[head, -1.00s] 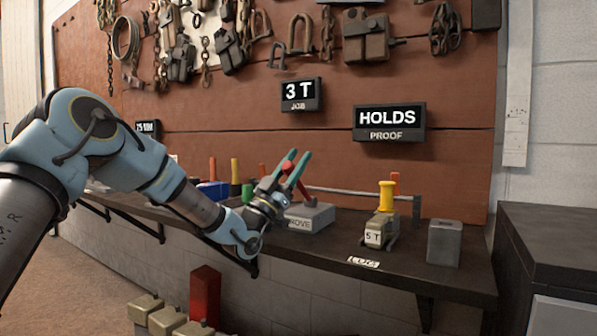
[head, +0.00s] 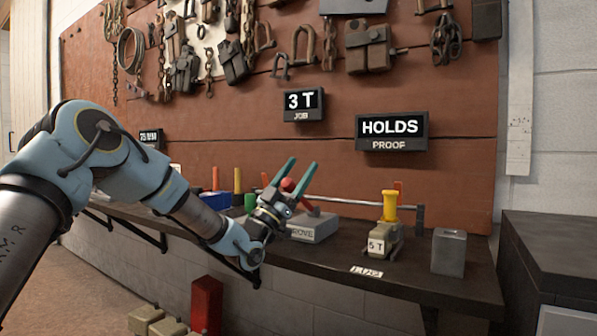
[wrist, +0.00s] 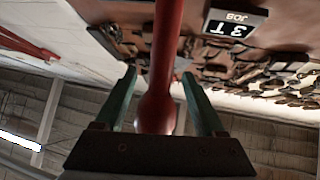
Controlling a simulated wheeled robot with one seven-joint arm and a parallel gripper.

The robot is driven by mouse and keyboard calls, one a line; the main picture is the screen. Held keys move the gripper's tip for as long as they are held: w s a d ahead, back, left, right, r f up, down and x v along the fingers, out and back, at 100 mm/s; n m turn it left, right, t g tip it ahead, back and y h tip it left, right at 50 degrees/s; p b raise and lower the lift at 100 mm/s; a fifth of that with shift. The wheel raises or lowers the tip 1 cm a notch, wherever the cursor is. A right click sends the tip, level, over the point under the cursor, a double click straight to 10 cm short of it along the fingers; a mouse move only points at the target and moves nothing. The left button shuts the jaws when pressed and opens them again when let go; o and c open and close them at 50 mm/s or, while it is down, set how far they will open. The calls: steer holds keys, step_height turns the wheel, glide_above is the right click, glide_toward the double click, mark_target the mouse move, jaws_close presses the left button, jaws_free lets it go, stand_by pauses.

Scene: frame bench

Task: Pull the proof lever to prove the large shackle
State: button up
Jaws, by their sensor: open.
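The red proof lever (head: 287,185) rises from a grey block (head: 318,229) whose front label is partly hidden by my arm. My gripper (head: 306,162) is open, with its two green fingers around the lever's red end. In the wrist view the red lever (wrist: 165,70) runs between the two fingers (wrist: 158,80), with a gap on each side. A grey piece with a yellow upright (head: 389,207) and a "5 T" tag stands on the bench to the right. I cannot tell whether it is the large shackle. The proof display (head: 391,131) reads "HOLDS".
The job display (head: 304,104) reads "3 T". A grey block (head: 449,252) stands near the right end of the dark bench (head: 330,268). A thin rail (head: 360,200) runs behind. Coloured pieces stand left of my gripper. Chains and shackles hang on the board above.

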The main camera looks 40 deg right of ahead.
steer(key=shift+a+f, duration=0.2)
steer(key=shift+f, duration=0.05)
steer(key=a, duration=1.2)
steer(key=shift+w+a+f, duration=0.2)
steer(key=shift+a, duration=0.05)
